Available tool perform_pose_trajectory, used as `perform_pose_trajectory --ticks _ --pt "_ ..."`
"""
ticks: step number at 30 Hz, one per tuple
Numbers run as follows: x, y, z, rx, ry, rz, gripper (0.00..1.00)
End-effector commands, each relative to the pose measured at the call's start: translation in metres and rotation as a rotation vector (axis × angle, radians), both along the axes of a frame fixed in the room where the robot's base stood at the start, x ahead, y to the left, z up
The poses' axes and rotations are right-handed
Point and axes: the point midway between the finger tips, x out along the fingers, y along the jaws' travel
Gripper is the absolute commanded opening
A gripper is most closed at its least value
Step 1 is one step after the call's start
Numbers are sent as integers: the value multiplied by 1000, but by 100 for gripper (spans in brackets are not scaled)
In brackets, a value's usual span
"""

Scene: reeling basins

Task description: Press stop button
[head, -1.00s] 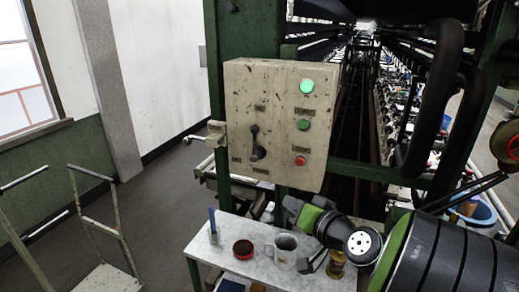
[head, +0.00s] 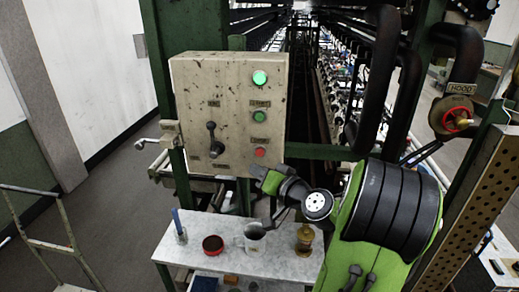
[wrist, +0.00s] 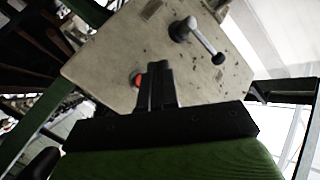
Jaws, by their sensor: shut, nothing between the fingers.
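The red stop button (head: 260,153) is at the lower right of the beige control box (head: 195,90) in the head view. In the wrist view the red button (wrist: 137,80) is partly hidden behind my gripper (wrist: 160,68). My gripper is shut and empty, its fingers pointing at the box face close to the button; I cannot tell if they touch it. In the head view the green and black wrist stands just below the box. The green button (head: 259,116) and a lit green lamp (head: 260,78) are above the red one. A lever (head: 215,140) is to the left.
A table (head: 175,250) below the box holds a red-rimmed bowl (head: 213,244), a mug (head: 254,240), a brass-coloured item (head: 305,238) and a blue brush in a holder (head: 180,228). Machine frames and black pipes (head: 372,80) crowd the right. Open floor is at left.

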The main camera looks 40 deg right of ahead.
Motion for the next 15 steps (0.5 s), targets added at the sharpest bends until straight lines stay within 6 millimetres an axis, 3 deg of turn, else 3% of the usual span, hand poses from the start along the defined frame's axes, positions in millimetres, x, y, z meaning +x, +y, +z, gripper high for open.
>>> perform_pose_trajectory --ticks 7,15 --pt "20 -25 2 0 0 2 0" --pt "25 -32 0 -1 0 0 0"
